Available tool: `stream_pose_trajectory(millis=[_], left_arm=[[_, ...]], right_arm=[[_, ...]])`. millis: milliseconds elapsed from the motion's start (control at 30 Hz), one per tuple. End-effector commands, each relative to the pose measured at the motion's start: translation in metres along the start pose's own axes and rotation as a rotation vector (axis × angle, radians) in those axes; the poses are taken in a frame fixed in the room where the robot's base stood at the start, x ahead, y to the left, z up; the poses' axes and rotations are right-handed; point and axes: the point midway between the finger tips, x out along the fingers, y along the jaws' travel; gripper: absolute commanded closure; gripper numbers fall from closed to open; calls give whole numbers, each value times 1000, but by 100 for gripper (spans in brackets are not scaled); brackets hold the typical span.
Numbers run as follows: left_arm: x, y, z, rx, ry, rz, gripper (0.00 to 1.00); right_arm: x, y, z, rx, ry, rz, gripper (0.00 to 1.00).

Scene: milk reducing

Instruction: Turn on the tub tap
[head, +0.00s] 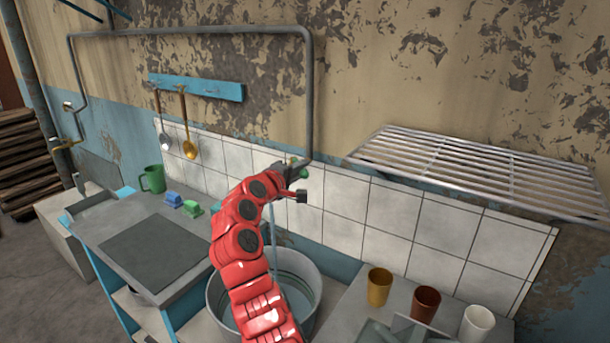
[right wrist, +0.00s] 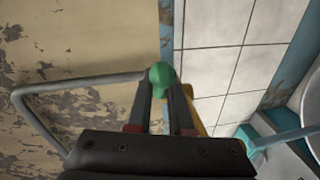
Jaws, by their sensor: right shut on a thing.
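The tub tap has a green handle (right wrist: 160,75), held between the two dark fingertips in the right wrist view. My right gripper (head: 297,172) is shut on this handle, at the lower end of the wall pipe (head: 310,100). In the head view the handle is mostly hidden by the gripper. A yellow part of the tap (right wrist: 197,118) shows behind the fingers in the wrist view. A pale blue stream like water (right wrist: 282,135) runs below the tap towards the round metal tub (head: 314,270). My red right arm covers part of the tub. My left gripper is out of view.
A wire rack (head: 480,170) juts from the wall at the right. Yellow (head: 379,287), brown (head: 425,304) and white (head: 477,323) cups stand right of the tub. A green mug (head: 153,178) and sponges are on the left counter. Utensils hang from a blue rail (head: 195,87).

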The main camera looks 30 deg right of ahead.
Motion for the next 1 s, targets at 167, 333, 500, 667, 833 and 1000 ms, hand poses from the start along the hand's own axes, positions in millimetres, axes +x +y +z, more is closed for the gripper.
stream_pose_trajectory(millis=[167, 333, 500, 667, 833, 1000], left_arm=[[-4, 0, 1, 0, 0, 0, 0], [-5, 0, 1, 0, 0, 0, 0], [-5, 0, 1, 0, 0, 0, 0], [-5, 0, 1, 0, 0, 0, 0], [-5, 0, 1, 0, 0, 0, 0], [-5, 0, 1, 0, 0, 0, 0]], right_arm=[[-2, -3, -3, 2, -29, 1, 100], [-3, -2, -4, 5, -40, 5, 100], [-3, -1, -4, 6, -42, 7, 100], [-3, -1, -4, 6, -41, 7, 100], [-3, -1, -4, 6, -42, 7, 60], [-3, 0, -4, 6, -43, 8, 52]])
